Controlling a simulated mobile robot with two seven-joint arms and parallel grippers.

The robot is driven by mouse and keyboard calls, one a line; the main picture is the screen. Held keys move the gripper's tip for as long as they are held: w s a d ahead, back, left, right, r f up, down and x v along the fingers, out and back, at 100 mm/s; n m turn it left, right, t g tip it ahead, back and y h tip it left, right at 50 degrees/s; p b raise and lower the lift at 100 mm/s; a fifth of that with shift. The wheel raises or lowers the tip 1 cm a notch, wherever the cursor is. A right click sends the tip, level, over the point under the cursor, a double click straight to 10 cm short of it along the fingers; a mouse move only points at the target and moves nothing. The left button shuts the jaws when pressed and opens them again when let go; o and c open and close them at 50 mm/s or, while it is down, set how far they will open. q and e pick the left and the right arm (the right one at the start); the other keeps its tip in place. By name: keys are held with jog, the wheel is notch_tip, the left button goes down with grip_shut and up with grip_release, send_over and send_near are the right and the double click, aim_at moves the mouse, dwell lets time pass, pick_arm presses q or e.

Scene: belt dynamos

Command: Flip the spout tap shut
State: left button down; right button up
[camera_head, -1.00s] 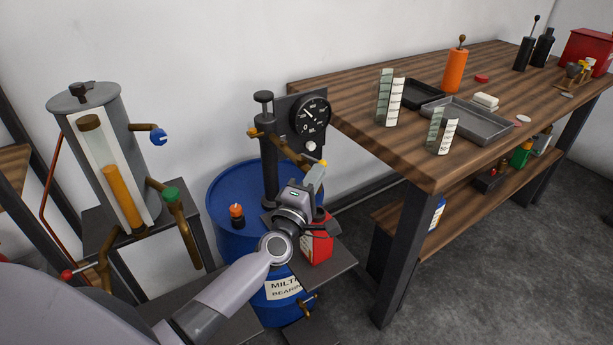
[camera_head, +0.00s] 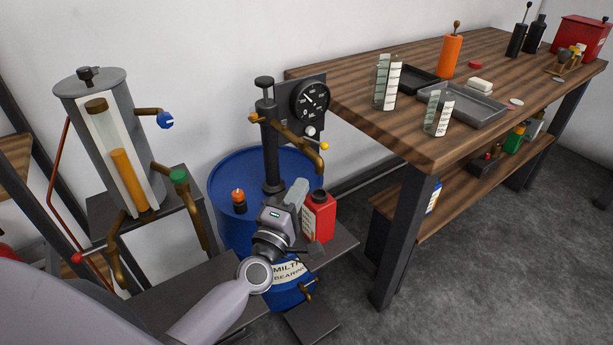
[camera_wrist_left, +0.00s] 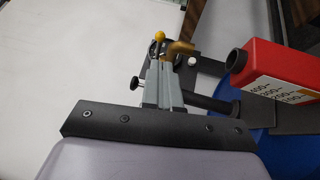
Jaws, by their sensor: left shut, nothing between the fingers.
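The spout tap is a lever with a yellow ball knob (camera_head: 325,146) on the brass spout (camera_head: 299,140) of the dark upright pump (camera_head: 269,150). The lever sticks out to the right of the spout in the head view. My left gripper (camera_head: 300,184) is shut and empty, below the spout and apart from it, beside the red bottle. In the left wrist view, its closed grey fingers (camera_wrist_left: 163,65) point toward the yellow knob (camera_wrist_left: 159,36) and the brass spout (camera_wrist_left: 180,50). They partly hide the pump there. My right gripper is in neither view.
The pump stands on a blue drum (camera_head: 225,185) with a round gauge (camera_head: 310,100) beside it. The red bottle (camera_head: 322,216) stands on a dark shelf (camera_head: 335,243) close right of the gripper. A grey tank (camera_head: 128,130) stands left; a wooden bench (camera_head: 420,140) stands right.

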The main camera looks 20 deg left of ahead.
pick_arm(q)
jog(key=shift+s+f, duration=0.2)
jog(key=shift+s, duration=0.8)
jog(key=shift+s+f, duration=0.15)
jog(key=shift+s, duration=0.85)
